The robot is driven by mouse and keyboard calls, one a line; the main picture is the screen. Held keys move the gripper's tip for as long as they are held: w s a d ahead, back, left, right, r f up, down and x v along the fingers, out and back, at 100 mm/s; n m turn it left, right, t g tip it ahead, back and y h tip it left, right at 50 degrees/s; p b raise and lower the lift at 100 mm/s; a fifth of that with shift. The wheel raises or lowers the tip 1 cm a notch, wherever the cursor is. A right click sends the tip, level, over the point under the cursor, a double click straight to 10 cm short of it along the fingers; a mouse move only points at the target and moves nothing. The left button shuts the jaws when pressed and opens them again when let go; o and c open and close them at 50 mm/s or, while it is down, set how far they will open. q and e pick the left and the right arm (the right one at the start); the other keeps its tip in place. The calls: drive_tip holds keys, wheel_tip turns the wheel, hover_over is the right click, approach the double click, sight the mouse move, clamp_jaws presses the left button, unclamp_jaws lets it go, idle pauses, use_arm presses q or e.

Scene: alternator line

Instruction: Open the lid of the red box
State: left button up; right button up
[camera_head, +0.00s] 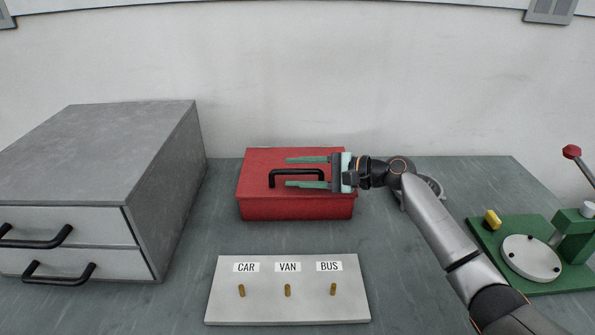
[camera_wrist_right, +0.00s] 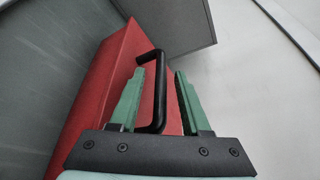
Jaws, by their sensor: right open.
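The red box (camera_head: 297,207) stands on the grey bench with its lid (camera_head: 262,160) closed. A black handle (camera_head: 296,172) is fixed on the lid. My right gripper (camera_head: 288,172) comes in from the right above the lid, with its two green fingers open. In the head view the fingers lie on either side of the handle. My left gripper is not in view.
A grey drawer cabinet (camera_head: 165,170) with black handles stands to the left. A white panel (camera_head: 225,304) labelled CAR, VAN and BUS with brass pegs lies in front of the box. A green fixture (camera_head: 490,240) with a round white plate (camera_head: 531,259) is at the right. A wall rises behind.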

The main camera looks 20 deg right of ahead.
clamp_jaws()
idle(0.4)
idle(1.1)
